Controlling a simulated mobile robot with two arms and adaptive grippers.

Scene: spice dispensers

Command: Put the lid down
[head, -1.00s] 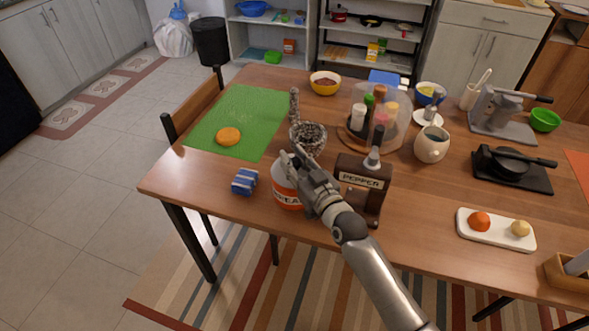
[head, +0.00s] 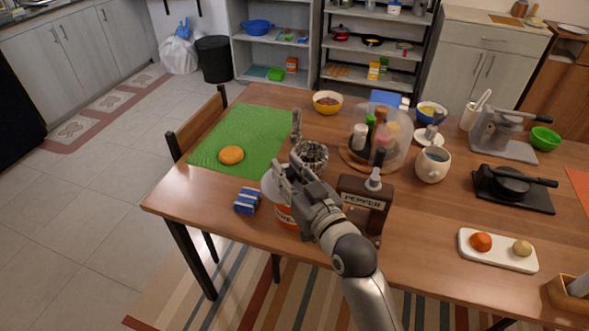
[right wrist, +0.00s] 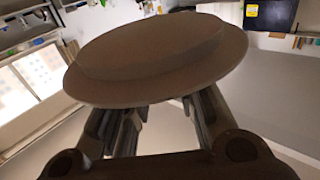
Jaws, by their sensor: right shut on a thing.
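A round lid (right wrist: 160,55) fills the upper part of the right wrist view, a wide disc with a raised centre. My right gripper (right wrist: 162,108) is shut on it, with a finger on either side below the disc. In the head view my right gripper (head: 284,178) is over the orange-and-white canister (head: 284,216), with a pale rim showing beside the fingers. The gripper and arm hide much of the canister, and I cannot tell whether the lid touches it. My left gripper is not in view.
The pepper box (head: 362,206) stands close to the right of my gripper. A blue-and-white packet (head: 247,201) lies just left of the canister. A dark patterned bowl (head: 311,154) is behind. The front-left tabletop (head: 190,196) is clear.

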